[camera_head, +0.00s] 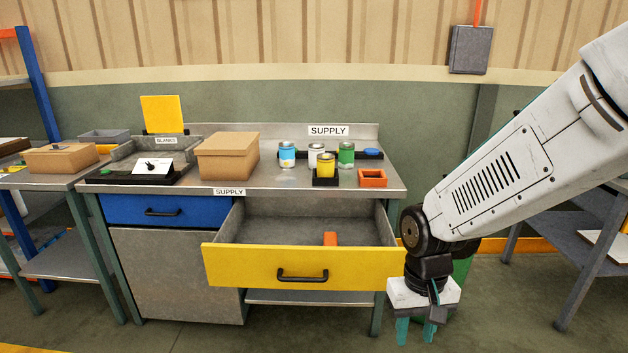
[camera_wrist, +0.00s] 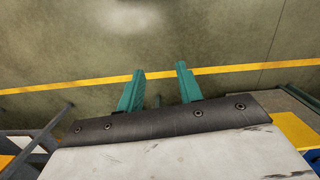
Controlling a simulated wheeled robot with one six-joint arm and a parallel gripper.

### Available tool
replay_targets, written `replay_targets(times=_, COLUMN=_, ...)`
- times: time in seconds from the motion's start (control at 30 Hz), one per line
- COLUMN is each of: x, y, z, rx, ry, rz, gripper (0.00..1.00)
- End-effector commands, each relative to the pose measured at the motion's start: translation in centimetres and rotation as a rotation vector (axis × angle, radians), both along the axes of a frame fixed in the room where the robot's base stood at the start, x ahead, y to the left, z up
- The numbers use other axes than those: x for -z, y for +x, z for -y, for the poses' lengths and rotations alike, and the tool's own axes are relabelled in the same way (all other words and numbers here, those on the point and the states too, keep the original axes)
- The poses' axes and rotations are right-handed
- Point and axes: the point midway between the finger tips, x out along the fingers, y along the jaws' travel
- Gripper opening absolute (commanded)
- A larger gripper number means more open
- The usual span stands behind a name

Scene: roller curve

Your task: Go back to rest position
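My gripper (camera_head: 417,330) hangs at the lower right of the head view, pointing down, just right of the yellow drawer's front. Its two teal fingers also show in the wrist view (camera_wrist: 160,82). They are apart with only bare floor visible between them, so it is open and empty. The yellow drawer (camera_head: 304,267) of the supply bench (camera_head: 300,182) is pulled out. A small orange block (camera_head: 330,239) lies inside it.
On the bench stand a cardboard box (camera_head: 228,157), several paint cans and an orange open holder (camera_head: 373,178). The blue drawer (camera_head: 153,210) is shut. Other benches stand at left and right. The floor below my gripper is clear.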

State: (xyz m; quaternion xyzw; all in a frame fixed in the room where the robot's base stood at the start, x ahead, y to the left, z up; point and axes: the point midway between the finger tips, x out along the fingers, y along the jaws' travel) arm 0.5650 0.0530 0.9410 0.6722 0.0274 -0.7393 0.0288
Motion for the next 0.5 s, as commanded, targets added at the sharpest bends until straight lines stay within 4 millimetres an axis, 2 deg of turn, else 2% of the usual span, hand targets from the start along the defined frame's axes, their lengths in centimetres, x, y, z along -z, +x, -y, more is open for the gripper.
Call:
replay_targets(times=0.03, x=-2.0, y=-1.5, z=1.0, rx=-0.010, ry=-0.001, rz=-0.011, gripper=0.36)
replay_targets(times=0.2, x=-7.2, y=-6.8, z=3.9, rx=-0.042, ry=-0.006, rz=-0.058, gripper=0.36)
replay_targets(times=0.4, x=-11.7, y=-12.1, z=6.4, rx=-0.018, ry=-0.004, rz=-0.020, gripper=0.36)
replay_targets(times=0.5, x=-13.2, y=-13.4, z=7.2, rx=0.015, ry=-0.001, rz=0.056, gripper=0.36)
